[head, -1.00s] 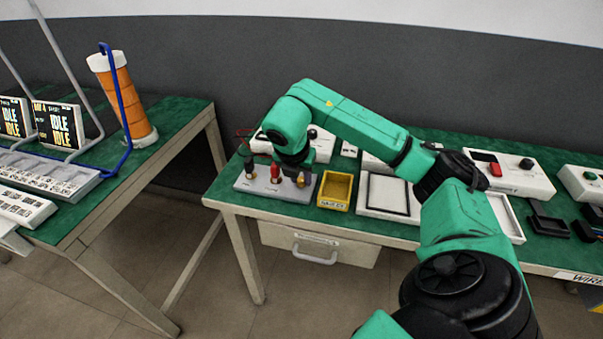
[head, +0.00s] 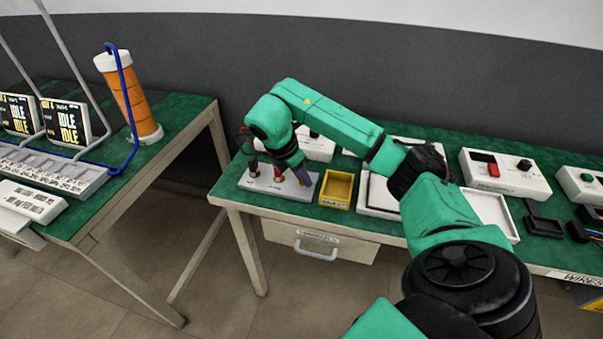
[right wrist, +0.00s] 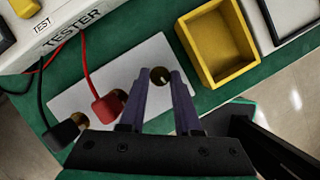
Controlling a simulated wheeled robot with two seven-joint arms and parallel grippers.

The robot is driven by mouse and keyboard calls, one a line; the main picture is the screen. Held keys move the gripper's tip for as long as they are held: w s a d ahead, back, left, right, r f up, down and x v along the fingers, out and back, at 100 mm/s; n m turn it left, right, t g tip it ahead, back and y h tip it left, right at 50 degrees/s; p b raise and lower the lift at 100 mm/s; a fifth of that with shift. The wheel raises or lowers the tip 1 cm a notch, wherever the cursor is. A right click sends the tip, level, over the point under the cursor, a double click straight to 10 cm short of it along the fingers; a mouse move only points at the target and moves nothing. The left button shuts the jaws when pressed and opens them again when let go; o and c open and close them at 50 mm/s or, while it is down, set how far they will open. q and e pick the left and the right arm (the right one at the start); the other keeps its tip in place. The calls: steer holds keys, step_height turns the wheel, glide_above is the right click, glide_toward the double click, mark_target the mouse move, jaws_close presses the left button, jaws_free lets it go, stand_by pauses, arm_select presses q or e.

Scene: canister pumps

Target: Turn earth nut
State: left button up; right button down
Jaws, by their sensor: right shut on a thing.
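A pale terminal plate (head: 262,190) lies at the left end of the green bench. In the right wrist view the plate (right wrist: 150,55) carries brass posts. The left post wears a black plug (right wrist: 62,135) and the middle one a red plug (right wrist: 106,106). The third, a brass earth nut (right wrist: 160,77), has no lead. My right gripper (right wrist: 162,82) is shut on this nut, its purple-grey fingertips at either side. In the head view the right gripper (head: 299,176) slants down to the plate and largely hides the nut. My left gripper is not in view.
A yellow bin (head: 337,188) stands right beside the plate, with a white tray (head: 372,205) beyond it. The tester box (right wrist: 70,30) stands behind the plate, with red and black leads running from it. Other instrument boxes line the bench.

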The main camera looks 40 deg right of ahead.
steer(key=c, duration=0.6)
jaws_free()
steer(key=p+v, duration=0.8)
steer(key=v, duration=0.6)
steer(key=shift+r, duration=0.25)
